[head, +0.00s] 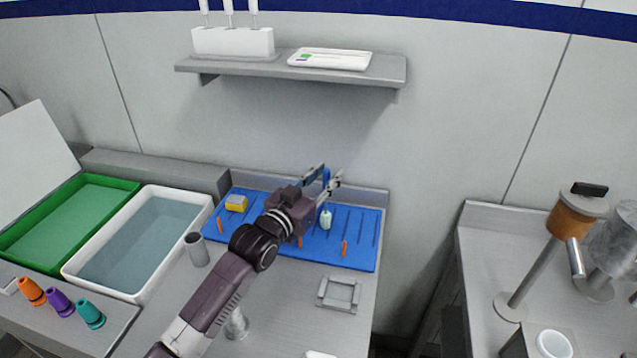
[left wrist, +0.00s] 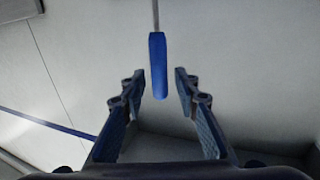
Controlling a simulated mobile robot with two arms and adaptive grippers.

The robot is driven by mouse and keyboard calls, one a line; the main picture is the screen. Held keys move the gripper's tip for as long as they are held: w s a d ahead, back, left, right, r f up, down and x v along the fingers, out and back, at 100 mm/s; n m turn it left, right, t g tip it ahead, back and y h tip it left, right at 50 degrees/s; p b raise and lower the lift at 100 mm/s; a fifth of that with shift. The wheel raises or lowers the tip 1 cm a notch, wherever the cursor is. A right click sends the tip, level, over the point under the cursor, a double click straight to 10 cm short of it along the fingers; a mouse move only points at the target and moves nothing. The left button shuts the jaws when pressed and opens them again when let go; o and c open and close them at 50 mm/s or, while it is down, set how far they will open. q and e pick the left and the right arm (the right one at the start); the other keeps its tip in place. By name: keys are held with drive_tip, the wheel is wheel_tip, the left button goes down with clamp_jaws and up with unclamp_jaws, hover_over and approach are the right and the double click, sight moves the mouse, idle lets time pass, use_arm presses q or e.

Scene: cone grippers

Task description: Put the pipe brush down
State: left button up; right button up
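The pipe brush seems to be the tool with a blue handle (head: 326,177) at the back of the blue mat (head: 362,256). In the left wrist view the handle (left wrist: 158,66) is between my left fingers with a gap on each side, and a thin rod runs up from it. My left gripper (head: 325,176) is open around the handle, not visibly touching it. A pale, bristle-like piece (head: 326,218) shows just below over the mat; I cannot tell whether it belongs to the brush. My right gripper is not in view.
A yellow sponge (head: 236,204) and several small orange pieces (head: 345,247) are on the mat. A white basin (head: 148,290) of water, a green tray (head: 30,257) and a grey cup (head: 197,250) stand left. A grey frame (head: 338,308) lies in front. A shelf (head: 385,73) hangs above.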

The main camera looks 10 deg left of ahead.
use_arm(q)
drive_tip(key=shift+s+a+f, duration=0.1)
drive_tip(key=shift+s+a, duration=0.05)
drive_tip(key=shift+s, duration=0.2)
drive_tip(key=b+v, duration=0.2)
drive_tip(key=v, duration=0.9)
drive_tip(key=shift+s, duration=0.15)
